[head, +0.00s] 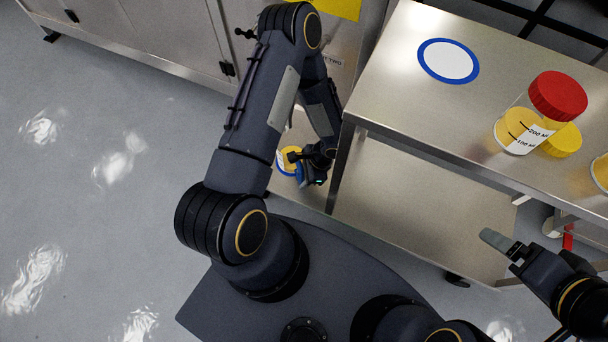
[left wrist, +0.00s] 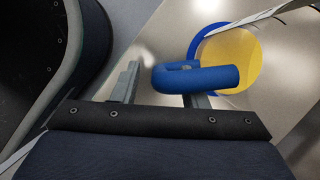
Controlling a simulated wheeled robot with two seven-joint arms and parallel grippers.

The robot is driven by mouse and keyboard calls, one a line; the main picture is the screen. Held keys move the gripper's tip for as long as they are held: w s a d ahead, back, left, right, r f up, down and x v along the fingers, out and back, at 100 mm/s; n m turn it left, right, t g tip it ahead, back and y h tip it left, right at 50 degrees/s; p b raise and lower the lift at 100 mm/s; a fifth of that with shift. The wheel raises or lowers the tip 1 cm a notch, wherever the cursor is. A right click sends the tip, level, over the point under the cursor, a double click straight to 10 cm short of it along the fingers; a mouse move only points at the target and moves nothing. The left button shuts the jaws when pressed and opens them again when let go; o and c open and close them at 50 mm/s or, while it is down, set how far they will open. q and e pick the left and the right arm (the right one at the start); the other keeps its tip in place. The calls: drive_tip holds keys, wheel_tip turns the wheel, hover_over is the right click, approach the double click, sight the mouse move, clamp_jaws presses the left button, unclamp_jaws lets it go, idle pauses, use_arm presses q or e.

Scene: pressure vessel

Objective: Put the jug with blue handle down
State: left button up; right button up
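The jug with the blue handle holds something yellow (head: 289,153). In the left wrist view its yellow round (left wrist: 228,60) lies inside a blue ring, and its blue handle (left wrist: 210,78) sticks out towards my gripper. The jug appears to stand on a blue-ringed mark (left wrist: 192,47) on a metal surface. My left gripper (head: 318,168) is low beside the jug. Its fingers (left wrist: 158,88) are apart, one clear of the handle and one at or through its loop. The head view mostly hides the handle. My right gripper (head: 500,243) is at the lower right; its opening is unclear.
A metal table (head: 400,60) stands at the right with a lower shelf (head: 410,205). On its top are a white disc with a blue rim (head: 448,61), a red-lidded jar (head: 528,120) and a yellow disc-like piece (head: 563,141). Metal cabinets (head: 165,35) stand at the back. The left floor is clear.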

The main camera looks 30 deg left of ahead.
use_arm(q)
drive_tip(key=shift+r, duration=0.1)
drive_tip(key=shift+r+p, duration=0.25)
drive_tip(key=shift+p, duration=0.1)
drive_tip(key=p+v, duration=0.2)
drive_tip(key=v, duration=0.9)
drive_tip(key=shift+d+r, duration=0.15)
drive_tip(key=shift+r, duration=0.15)
drive_tip(key=shift+w, duration=0.1)
